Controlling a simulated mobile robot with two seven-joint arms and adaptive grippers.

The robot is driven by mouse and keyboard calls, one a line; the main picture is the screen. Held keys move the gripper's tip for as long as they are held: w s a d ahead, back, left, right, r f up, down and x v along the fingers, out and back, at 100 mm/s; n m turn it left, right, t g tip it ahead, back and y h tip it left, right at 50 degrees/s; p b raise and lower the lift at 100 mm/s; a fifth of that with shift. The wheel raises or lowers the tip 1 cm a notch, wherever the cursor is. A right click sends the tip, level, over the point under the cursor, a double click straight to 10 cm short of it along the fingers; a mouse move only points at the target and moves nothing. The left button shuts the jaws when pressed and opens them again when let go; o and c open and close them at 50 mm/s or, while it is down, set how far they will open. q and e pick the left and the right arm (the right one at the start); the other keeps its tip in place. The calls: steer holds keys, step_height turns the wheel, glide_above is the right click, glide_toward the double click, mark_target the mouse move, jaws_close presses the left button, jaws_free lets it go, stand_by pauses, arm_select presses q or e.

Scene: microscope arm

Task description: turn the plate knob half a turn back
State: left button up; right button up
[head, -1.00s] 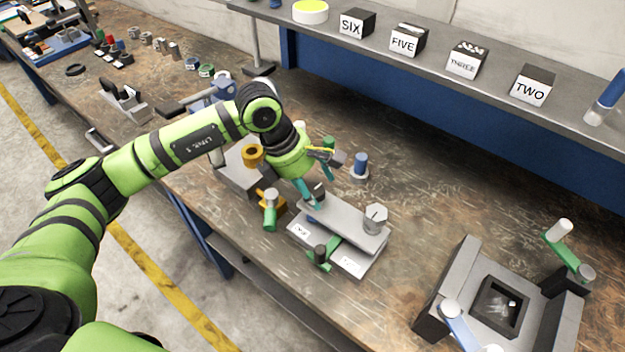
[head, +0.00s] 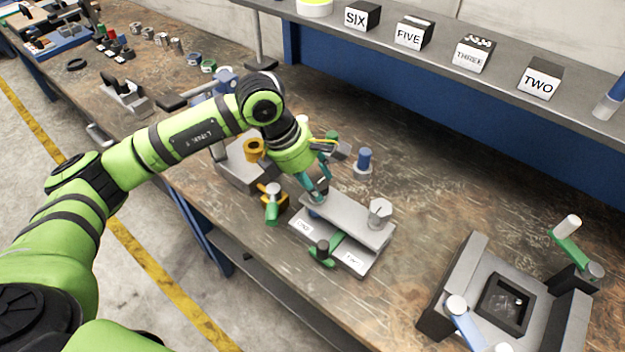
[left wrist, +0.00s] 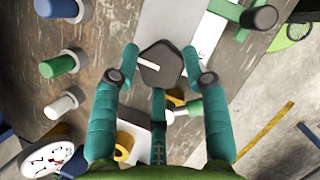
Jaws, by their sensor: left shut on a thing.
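The plate knob is a dark, many-sided knob (left wrist: 161,66) with a white line on its top, in the middle of the left wrist view. It stands at the far left end of a raised grey plate (head: 345,217) in the head view. My left gripper (head: 318,192) comes down over that end and is shut on the knob. In the left wrist view its two teal fingers (left wrist: 160,62) stand on either side of the knob. Below the raised plate are white label plates (head: 303,227) and a green lever (head: 322,253). My right gripper is not in view.
A pale hexagonal knob (head: 380,212) stands at the plate's right end. A blue-topped peg (head: 363,160) stands behind, and an orange part with a green handle (head: 272,205) is to the left. A grey fixture (head: 470,262) sits at right. Bench between is clear.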

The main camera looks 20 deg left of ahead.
arm_select(q)
steer(key=o, duration=0.9)
steer(key=shift+d, duration=0.25)
steer(key=shift+o, duration=1)
steer(key=shift+d+r, duration=0.1)
steer(key=shift+d, duration=0.05)
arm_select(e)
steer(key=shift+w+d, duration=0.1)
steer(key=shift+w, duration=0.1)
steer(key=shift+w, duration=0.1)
arm_select(q)
steer(key=shift+a+r, duration=0.35)
steer(key=shift+r, duration=0.1)
steer(key=v, duration=1.1)
steer(key=shift+s, duration=0.15)
steer(key=shift+d+f, duration=0.1)
